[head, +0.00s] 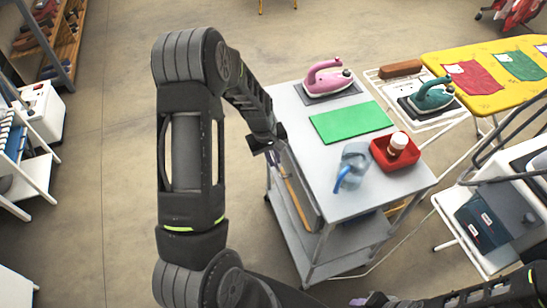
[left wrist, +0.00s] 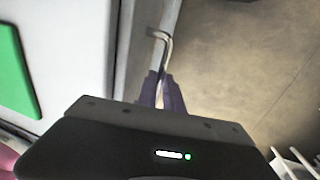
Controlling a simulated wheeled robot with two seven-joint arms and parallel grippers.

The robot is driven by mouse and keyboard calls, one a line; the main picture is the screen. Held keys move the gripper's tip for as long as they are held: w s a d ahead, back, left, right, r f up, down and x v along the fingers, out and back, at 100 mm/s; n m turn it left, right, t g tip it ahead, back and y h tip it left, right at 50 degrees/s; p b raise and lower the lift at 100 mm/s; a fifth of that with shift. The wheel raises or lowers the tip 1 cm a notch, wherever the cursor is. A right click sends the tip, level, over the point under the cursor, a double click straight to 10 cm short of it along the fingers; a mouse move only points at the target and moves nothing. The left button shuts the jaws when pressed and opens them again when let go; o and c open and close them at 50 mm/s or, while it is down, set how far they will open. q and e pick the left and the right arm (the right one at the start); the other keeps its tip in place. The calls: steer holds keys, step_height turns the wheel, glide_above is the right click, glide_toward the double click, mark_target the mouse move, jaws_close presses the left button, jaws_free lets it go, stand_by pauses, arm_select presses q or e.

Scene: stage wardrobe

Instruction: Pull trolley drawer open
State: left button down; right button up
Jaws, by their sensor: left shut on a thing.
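The trolley (head: 281,96) is grey and stands right of my left arm in the head view. Its drawer front (head: 308,203) is on the left side, partly hidden by my arm; I cannot tell how far it stands out. My left gripper (head: 275,150) is at the far part of that side. In the left wrist view, its purple fingers (left wrist: 161,92) are shut on the bent metal drawer handle (left wrist: 168,42), beside the pale trolley edge. Purple tips of my right gripper (head: 370,299) show at the bottom of the head view; their opening is unclear.
On the trolley top are a pink iron (head: 326,80), a green mat (head: 351,122), a blue spray bottle (head: 353,163) and a red tray (head: 381,159) holding a small jar. A yellow ironing board (head: 440,64) stands at right. The floor (head: 120,120) to the left is clear.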

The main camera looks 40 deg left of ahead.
arm_select(q)
steer(key=s+a+b, duration=0.5)
steer(key=s+a, duration=0.5)
steer(key=s, duration=0.5)
steer(key=shift+s+a, duration=0.3)
steer(key=shift+a, duration=0.1)
steer(key=c, duration=1.5)
jaws_free()
steer(key=shift+s+a+r, duration=0.15)
steer(key=shift+s+r, duration=0.05)
steer(key=shift+r, duration=1.1)
steer(key=shift+s+a+r, duration=0.1)
steer(key=shift+s+r, duration=0.1)
steer(key=shift+r, duration=1.05)
steer(key=shift+s+a+r, duration=0.15)
steer(key=shift+s+r, duration=0.05)
steer(key=shift+r, duration=1.1)
